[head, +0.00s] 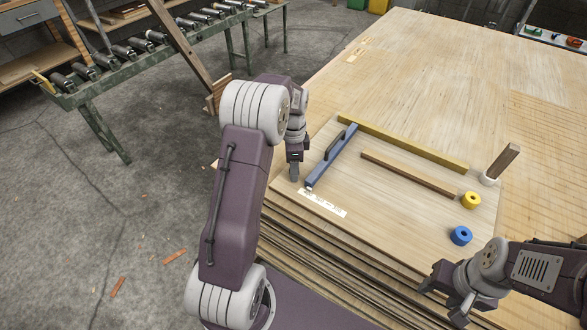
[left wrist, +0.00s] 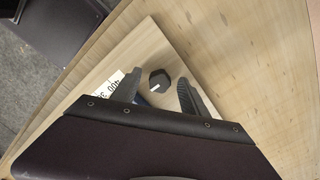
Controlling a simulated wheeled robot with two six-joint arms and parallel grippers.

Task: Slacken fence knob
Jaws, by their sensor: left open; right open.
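A dark, faceted knob (left wrist: 159,81) with a white line on it shows in the left wrist view. It lies between the two fingers of my left gripper (left wrist: 159,76), with gaps on both sides, so the fingers are open around or above it; the height is unclear. In the head view, my left gripper (head: 294,172) points down beside the near end of the blue fence bar (head: 332,156); I cannot make out the knob there. A printed scale strip (head: 322,203) lies near that end. My right gripper (head: 441,303) is open and empty at the panel's front right.
A yellow bar (head: 405,144) and a brown strip (head: 408,174) lie on the pale panel (head: 390,225). A yellow ring (head: 471,200), a blue ring (head: 461,236) and an upright wooden block (head: 501,162) stand at right. A roller conveyor (head: 150,48) stands at far left.

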